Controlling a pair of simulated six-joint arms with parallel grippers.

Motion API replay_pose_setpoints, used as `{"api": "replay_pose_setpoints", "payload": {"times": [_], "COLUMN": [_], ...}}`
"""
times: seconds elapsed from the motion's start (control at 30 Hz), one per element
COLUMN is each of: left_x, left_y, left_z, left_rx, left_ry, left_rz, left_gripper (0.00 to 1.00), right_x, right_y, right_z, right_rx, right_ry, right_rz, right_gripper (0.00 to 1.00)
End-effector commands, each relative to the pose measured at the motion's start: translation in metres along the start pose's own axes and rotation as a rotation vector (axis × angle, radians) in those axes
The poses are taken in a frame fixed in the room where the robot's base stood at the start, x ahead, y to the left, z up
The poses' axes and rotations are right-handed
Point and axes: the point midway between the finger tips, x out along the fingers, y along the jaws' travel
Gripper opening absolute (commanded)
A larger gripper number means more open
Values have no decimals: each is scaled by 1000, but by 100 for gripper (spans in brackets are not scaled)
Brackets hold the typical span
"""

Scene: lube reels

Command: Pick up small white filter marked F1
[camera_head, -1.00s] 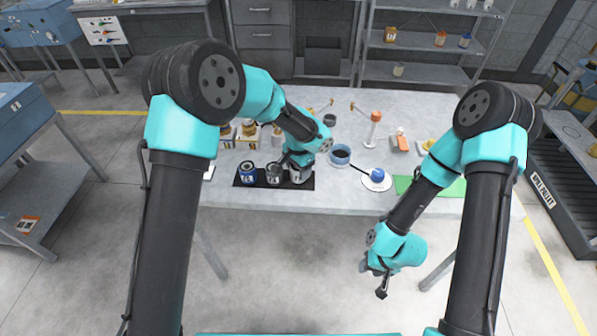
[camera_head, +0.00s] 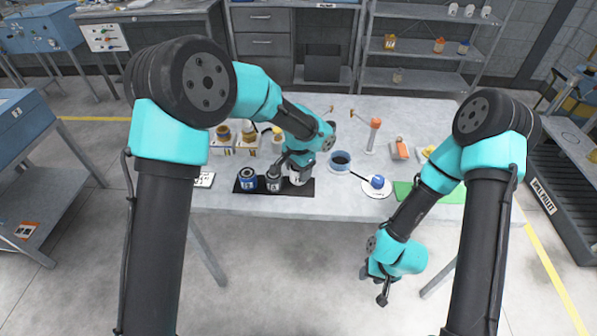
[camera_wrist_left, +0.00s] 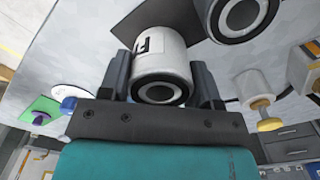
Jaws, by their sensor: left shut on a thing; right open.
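A small white filter (camera_wrist_left: 160,62) with a dark letter F on its side and a black ring at its end sits between my left fingers in the left wrist view. The rest of its mark is hidden. In the head view it shows as a white can (camera_head: 298,178) at the right of the black mat (camera_head: 307,190). My left gripper (camera_wrist_left: 163,82) is shut on it, one finger on each side. I cannot tell whether it is clear of the mat. My right gripper (camera_head: 377,288) is open and empty, in front of the table and below its top.
A grey filter (camera_head: 273,180) and a blue filter (camera_head: 247,180) stand left of the held one. A blue-rimmed bowl (camera_head: 341,161), a white plate (camera_head: 376,187) with a blue ball, and a green mat (camera_head: 450,191) lie to the right. Jars stand behind.

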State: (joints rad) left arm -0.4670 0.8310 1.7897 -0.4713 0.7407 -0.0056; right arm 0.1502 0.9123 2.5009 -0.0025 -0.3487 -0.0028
Motion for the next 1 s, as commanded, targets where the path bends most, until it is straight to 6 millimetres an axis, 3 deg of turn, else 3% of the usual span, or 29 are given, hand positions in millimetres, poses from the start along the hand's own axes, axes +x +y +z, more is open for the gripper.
{"api": "replay_pose_setpoints", "payload": {"times": [0.6, 0.8, 1.0], "left_x": [-12, -14, -14], "left_y": [96, 112, 114], "left_z": [83, 96, 99], "left_rx": [3, 1, -1], "left_ry": [0, 0, 1], "left_rz": [0, 0, 0], "left_gripper": [29, 29, 29], "right_x": [0, 0, 0], "right_y": [0, 0, 0], "right_z": [0, 0, 0], "right_rx": [0, 0, 0], "right_ry": [0, 0, 0], "right_rz": [0, 0, 0], "right_gripper": [43, 43, 43]}}
